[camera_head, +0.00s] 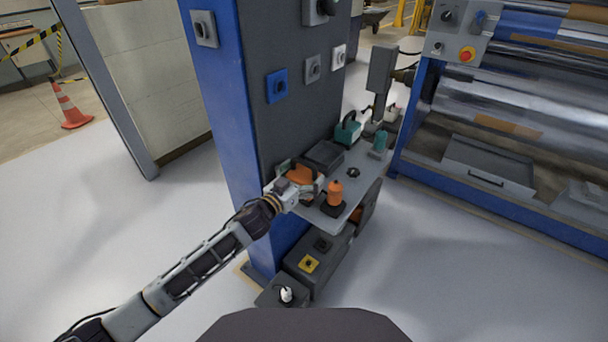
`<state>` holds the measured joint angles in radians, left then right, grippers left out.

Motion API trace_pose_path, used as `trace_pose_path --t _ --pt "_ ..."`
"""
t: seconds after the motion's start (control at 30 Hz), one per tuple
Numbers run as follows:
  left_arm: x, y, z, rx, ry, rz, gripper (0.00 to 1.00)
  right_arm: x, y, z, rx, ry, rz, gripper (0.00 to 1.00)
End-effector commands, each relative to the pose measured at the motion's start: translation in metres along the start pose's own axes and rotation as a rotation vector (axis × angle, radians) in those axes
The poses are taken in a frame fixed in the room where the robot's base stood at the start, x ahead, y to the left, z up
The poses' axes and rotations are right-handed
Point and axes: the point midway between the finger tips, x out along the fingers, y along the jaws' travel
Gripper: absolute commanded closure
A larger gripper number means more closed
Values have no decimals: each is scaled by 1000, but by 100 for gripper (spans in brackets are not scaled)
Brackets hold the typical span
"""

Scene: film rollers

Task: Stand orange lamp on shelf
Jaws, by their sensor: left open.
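An orange lamp (335,188) with a dark base stands upright on the grey shelf (364,168), near its front edge. My left gripper (312,187) reaches over the shelf's left end, just left of the lamp. It is open, and a small gap seems to separate it from the lamp. Another orange object (299,173) sits right behind the gripper and is partly hidden by it. My right gripper is not in view.
A dark case (324,156), a teal-and-white tool (348,130) and a teal item (379,144) crowd the shelf's back and right. A blue column (215,90) rises behind it. Grey boxes (318,262) stand below. A roller machine (510,100) is at right.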

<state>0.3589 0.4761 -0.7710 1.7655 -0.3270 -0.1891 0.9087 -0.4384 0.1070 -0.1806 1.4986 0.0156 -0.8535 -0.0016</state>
Motion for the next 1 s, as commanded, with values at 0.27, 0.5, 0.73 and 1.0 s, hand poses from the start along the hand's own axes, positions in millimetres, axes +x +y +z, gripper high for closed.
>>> trace_pose_path --t 0.27,0.5,0.73,1.0 --pt "-3 0 0 0 0 0 0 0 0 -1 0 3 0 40" --pt "-16 0 0 -1 0 0 0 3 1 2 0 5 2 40" --pt "-36 0 0 0 0 0 0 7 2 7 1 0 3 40" --pt "-58 0 0 -1 0 0 0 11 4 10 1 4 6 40"
